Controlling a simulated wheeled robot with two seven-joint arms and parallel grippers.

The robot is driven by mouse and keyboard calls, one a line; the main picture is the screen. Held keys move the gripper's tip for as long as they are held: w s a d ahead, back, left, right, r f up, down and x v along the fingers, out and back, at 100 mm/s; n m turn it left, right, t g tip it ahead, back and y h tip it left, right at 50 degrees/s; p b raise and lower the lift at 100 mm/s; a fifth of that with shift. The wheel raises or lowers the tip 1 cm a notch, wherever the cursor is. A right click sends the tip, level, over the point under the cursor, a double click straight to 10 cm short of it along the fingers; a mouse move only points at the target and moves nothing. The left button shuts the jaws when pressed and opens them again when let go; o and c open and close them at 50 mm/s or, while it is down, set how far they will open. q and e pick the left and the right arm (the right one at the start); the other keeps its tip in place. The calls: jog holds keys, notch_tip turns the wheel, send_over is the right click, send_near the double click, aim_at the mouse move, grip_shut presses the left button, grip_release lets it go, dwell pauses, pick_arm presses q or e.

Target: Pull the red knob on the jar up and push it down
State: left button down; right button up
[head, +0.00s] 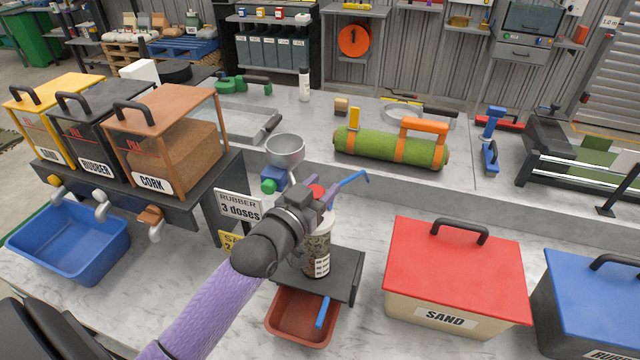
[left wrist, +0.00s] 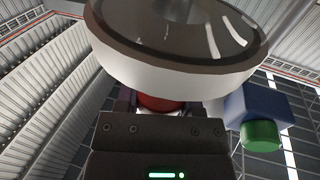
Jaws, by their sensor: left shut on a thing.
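The jar (head: 318,262) is clear with a label and dark grains inside. It stands upright on a black stand (head: 345,280), its upper part partly hidden by my left gripper. The red knob (head: 316,190) shows at the gripper's tip, above the jar. My left gripper (head: 318,199) reaches in from the left and is shut on the red knob. In the left wrist view the red knob (left wrist: 160,102) shows just beyond the gripper's dark body, under a large round white-rimmed part. Whether the knob is raised or down I cannot tell. My right gripper is out of view.
A grey bowl (head: 285,150) with a blue block and green knob (head: 268,186) stands behind the jar. A blue bent rod (head: 350,180) is close by. A red tray (head: 285,325) sits below the stand. A red-lidded sand box (head: 455,262) is to the right.

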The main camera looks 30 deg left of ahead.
pick_arm(q)
jog(key=shift+c, duration=1.1)
grip_release()
jog(key=shift+f, duration=0.3)
jog(key=s, duration=1)
jog(key=shift+p, duration=0.35)
jog(key=shift+a, duration=0.1)
